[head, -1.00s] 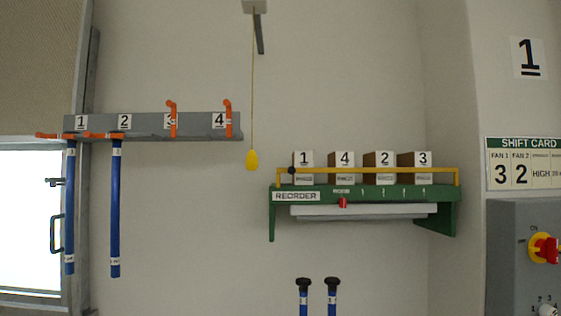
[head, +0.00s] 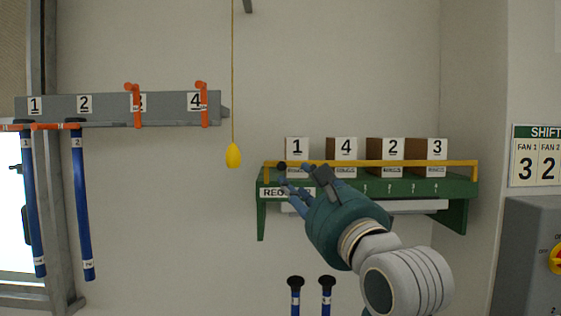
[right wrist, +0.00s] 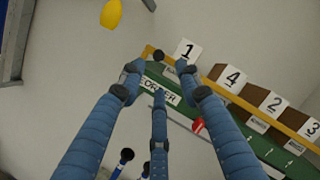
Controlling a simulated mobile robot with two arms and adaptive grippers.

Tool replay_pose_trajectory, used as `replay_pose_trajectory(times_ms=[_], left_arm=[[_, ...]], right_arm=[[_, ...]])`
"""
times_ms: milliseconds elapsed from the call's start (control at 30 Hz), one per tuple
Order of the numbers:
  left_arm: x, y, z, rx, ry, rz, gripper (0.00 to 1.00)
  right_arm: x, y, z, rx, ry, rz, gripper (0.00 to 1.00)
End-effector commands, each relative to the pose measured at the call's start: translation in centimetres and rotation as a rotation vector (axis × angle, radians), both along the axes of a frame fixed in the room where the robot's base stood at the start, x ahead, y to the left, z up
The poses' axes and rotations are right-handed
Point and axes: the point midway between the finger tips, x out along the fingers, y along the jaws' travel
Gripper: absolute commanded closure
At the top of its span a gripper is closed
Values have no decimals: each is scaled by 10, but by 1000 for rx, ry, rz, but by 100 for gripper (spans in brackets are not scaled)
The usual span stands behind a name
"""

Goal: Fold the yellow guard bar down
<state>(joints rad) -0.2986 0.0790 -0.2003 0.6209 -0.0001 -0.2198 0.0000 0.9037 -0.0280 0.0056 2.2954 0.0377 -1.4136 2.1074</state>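The yellow guard bar (head: 430,163) runs level along the front of the green shelf (head: 457,188), across the lower part of the numbered boxes. A black knob (head: 282,167) sits at its left end; it also shows in the right wrist view (right wrist: 158,57). My right gripper (head: 296,173) is at the shelf's left end, close to the knob. In the right wrist view its fingers (right wrist: 158,70) are spread, with the knob between and beyond the tips. I see no clear contact. The hand hides part of the shelf front and its label. My left gripper is not in view.
Boxes 1 (head: 297,148), 4, 2 and 3 stand on the shelf behind the bar. A yellow pull (head: 233,155) hangs on a cord left of the shelf. A rack (head: 105,107) with blue rods is further left. Two black-topped rods (head: 295,282) stand below.

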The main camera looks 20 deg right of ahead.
Motion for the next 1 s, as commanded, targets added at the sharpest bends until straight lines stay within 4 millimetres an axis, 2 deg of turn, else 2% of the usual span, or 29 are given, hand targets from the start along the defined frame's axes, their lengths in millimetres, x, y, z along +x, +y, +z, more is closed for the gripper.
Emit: replay_pose_trajectory(times_ms=[300,500,867,900,1000], left_arm=[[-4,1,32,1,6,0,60],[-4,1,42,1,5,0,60],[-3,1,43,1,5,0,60],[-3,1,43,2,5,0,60],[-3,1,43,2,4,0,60]], right_arm=[[61,3,16,-4,5,-2,66],[84,4,19,-4,3,-1,66],[91,5,18,-3,1,-1,66],[91,5,18,-3,1,-1,68],[91,4,18,-4,1,-1,88]])
